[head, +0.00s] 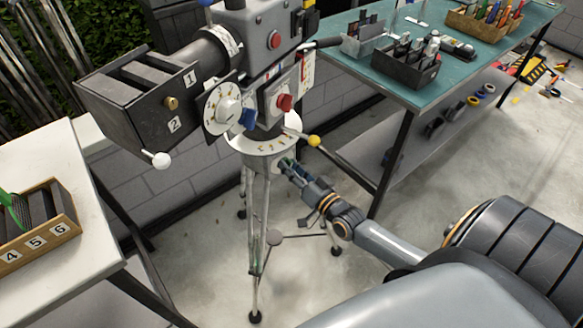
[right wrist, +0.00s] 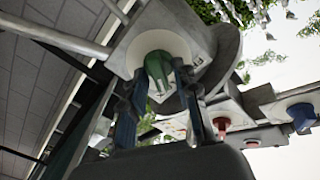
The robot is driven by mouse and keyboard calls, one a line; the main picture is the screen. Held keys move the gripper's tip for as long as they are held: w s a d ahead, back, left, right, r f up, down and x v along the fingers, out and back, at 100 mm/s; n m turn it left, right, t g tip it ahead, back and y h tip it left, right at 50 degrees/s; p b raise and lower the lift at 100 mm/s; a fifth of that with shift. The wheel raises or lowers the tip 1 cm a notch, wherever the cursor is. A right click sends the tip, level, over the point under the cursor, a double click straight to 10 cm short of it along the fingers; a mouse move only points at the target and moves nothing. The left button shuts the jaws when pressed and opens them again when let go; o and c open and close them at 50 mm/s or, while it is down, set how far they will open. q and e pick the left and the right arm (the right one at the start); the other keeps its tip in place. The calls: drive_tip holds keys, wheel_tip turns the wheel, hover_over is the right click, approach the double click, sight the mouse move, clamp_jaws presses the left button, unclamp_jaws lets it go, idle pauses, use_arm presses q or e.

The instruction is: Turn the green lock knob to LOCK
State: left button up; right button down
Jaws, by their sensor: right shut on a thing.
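The green lock knob (right wrist: 158,66) sits on a round pale plate under the grey camera head, in the right wrist view. Small lettering beside it is too small to read. My right gripper (right wrist: 166,84) has one finger on each side of the knob and is shut on it. In the head view my right gripper (head: 286,165) reaches in from the lower right, just below the round dial of the tripod head (head: 268,143). The knob is mostly hidden there, so which mark it points to cannot be told. My left gripper is not in view.
Above my gripper are a red knob (head: 285,102), a blue knob (head: 248,119) and a yellow-tipped lever (head: 314,141). Thin tripod legs (head: 256,240) stand below. A teal bench (head: 455,75) is at right, a white table (head: 50,150) at left.

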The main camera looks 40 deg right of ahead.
drive_tip(key=c, duration=1.4)
unclamp_jaws()
drive_tip(key=shift+o, duration=0.2)
drive_tip(key=shift+s, duration=0.1)
drive_tip(key=s, duration=1.1)
drive_tip(key=shift+s+d, duration=0.4)
drive_tip(key=shift+d, duration=0.05)
drive_tip(key=s+a+f+n+g+h, duration=0.1)
drive_tip(key=s+f+g, duration=0.25)
drive_tip(key=f, duration=0.65)
drive_tip(key=s+f+n+g, duration=0.15)
drive_tip(key=s+f, duration=0.25)
drive_tip(key=f, duration=0.6)
drive_tip(key=s+a+f+n+g+h, duration=0.1)
drive_tip(key=s+f+g, duration=0.3)
drive_tip(key=f, duration=0.6)
drive_tip(key=s+a+f+n+g, duration=0.2)
drive_tip(key=s+a+f+g, duration=0.2)
drive_tip(key=s+f, duration=0.3)
drive_tip(key=s+a+f+n+g, duration=0.2)
drive_tip(key=s+a+f+g, duration=0.2)
drive_tip(key=s, duration=0.9)
wheel_tip(320, 180, down, 4)
drive_tip(key=shift+s+a+r, duration=0.15)
drive_tip(key=shift+s, duration=0.15)
